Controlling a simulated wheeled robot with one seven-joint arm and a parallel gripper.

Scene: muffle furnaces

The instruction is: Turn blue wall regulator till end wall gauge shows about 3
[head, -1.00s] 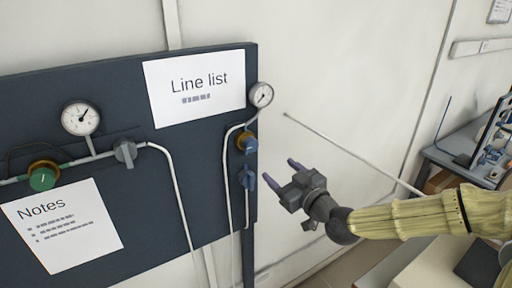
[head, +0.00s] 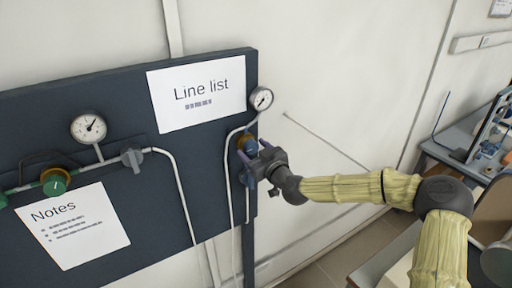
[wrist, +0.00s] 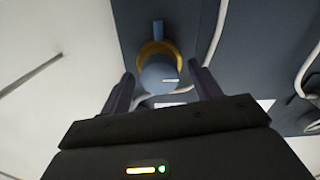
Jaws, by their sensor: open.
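The blue wall regulator (head: 247,144), a round knob with a brass collar, sits on the right edge of the dark panel; my gripper partly covers it in the head view. In the wrist view the blue knob (wrist: 159,78) with a white mark lies between and beyond my fingertips. My gripper (head: 260,160) is open at the knob, one finger on each side; I cannot tell whether they touch it. The end wall gauge (head: 262,98) is a small white dial above the regulator; its needle is visible, but the numbers are too small to read.
A green regulator (head: 55,182), a second gauge (head: 88,127) and a grey valve (head: 132,157) are on the panel's left. Papers reading "Line list" (head: 197,92) and "Notes" (head: 75,225) hang there. White pipes run beside the blue regulator. A bench (head: 450,150) stands at right.

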